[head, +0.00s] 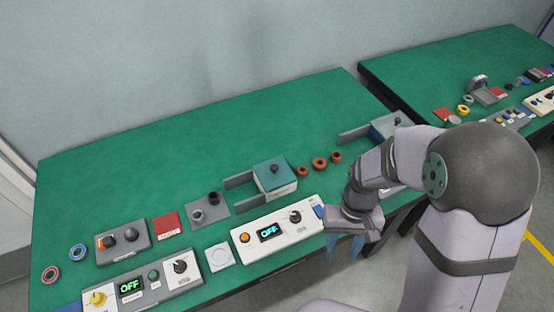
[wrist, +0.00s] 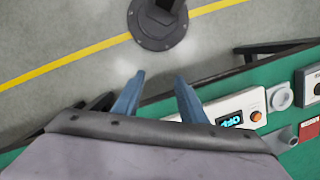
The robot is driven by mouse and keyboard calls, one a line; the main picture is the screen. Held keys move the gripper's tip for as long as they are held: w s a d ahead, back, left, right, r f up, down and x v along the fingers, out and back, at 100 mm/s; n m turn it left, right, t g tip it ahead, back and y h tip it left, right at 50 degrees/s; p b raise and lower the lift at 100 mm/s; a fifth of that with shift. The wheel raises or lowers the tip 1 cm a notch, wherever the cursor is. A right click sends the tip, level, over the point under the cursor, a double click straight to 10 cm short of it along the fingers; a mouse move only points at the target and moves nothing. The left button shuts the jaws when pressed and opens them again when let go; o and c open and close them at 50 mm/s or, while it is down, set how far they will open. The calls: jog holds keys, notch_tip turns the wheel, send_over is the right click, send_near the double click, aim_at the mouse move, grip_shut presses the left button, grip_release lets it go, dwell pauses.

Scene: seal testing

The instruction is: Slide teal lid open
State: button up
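The teal lid (head: 268,170) sits on a white box near the middle of the green table in the head view. It has a dark knob on top, and two grey rails stick out to its left. The lid appears to cover the box. My gripper (head: 344,250) is to the right and nearer the camera, apart from the lid, beside the table's front edge. In the wrist view, its two blue fingers (wrist: 159,90) are spread apart with nothing between them. The teal lid does not show in the wrist view.
A white panel (head: 283,243) reading OFF lies between the box and the front edge. Several brown rings (head: 319,163) lie right of the box. A second railed box (head: 388,125) stands farther right, partly behind my arm. The table's back left is clear.

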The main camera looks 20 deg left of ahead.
jog(key=shift+n+y, duration=0.4)
jog(key=shift+n, duration=0.2)
jog(key=w+a, duration=0.2)
jog(key=w+a+f, duration=0.1)
jog(key=w+a, duration=0.1)
jog(key=a, duration=0.1)
jog(key=w+a, duration=0.2)
jog(key=shift+w+a+f, duration=0.1)
jog(key=shift+a+f, duration=0.05)
jog(key=shift+a, duration=0.05)
jog(key=w+a, duration=0.2)
jog(key=w+a+n+t+y, duration=0.1)
jog(key=w+a, duration=0.1)
jog(key=w+a+r+n, duration=0.1)
jog(key=w+a, duration=0.1)
jog(key=shift+w+a, duration=0.2)
jog(key=shift+w, duration=0.15)
jog(key=w+a+r+n+t+y, duration=0.1)
jog(key=w+a+r+n, duration=0.1)
jog(key=w+a+r, duration=0.15)
jog(key=n+y, duration=0.2)
jog(key=n, duration=0.7)
send_near(274, 167)
jog(key=shift+t, duration=0.3)
jog(key=shift+p+x, duration=1.75)
jog(key=shift+x, duration=2.15)
jog(key=shift+s, duration=0.15)
